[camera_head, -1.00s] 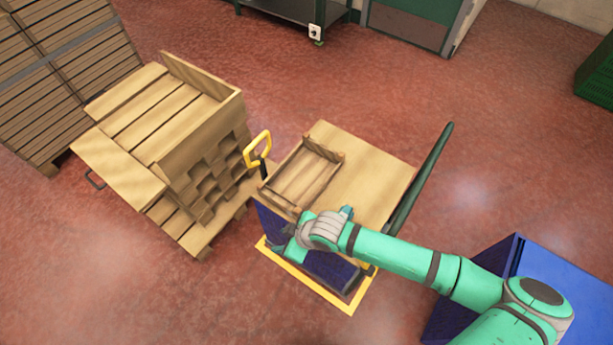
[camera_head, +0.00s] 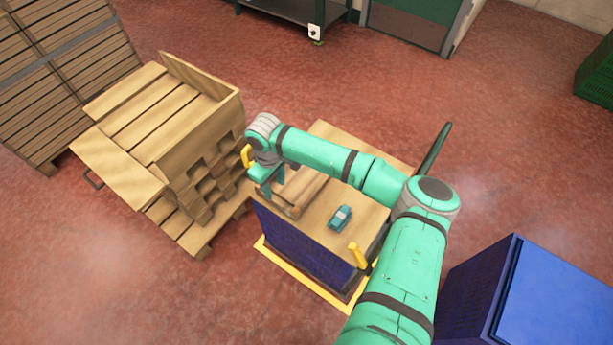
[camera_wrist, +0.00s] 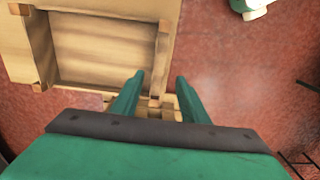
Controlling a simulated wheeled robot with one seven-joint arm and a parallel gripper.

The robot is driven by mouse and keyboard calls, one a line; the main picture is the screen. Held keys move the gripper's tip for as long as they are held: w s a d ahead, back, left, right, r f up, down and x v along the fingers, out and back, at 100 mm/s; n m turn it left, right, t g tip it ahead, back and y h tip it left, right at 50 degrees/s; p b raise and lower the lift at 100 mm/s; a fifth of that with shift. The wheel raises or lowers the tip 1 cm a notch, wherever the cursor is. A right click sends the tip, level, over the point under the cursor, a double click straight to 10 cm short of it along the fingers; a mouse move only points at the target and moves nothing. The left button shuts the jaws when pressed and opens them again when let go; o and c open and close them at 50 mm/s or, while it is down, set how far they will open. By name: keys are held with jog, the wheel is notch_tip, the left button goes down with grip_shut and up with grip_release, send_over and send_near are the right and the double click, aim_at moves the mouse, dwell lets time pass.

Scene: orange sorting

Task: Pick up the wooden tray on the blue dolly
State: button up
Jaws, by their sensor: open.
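The wooden tray (camera_head: 305,186) lies on the wooden top (camera_head: 322,222) of the blue dolly (camera_head: 312,255), at its left side. My forearm hides part of it in the head view. My gripper (camera_head: 268,198) points down at the tray's left end. In the wrist view the tray (camera_wrist: 105,50) fills the upper left, its end wall in line with the gap between my fingers. My gripper (camera_wrist: 160,88) is open there, with nothing held. I cannot tell whether the fingers reach down past the tray's rim.
A small teal object (camera_head: 340,217) lies on the dolly top. A pallet stack of light wooden crates (camera_head: 170,125) stands close on the left. A yellow handle (camera_head: 358,257) stands at the dolly's front right. A blue box (camera_head: 550,300) is at the lower right.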

aim_at(277, 200)
notch_tip(277, 200, down, 11)
jog(key=shift+r, duration=0.1)
grip_shut()
dwell(0.6)
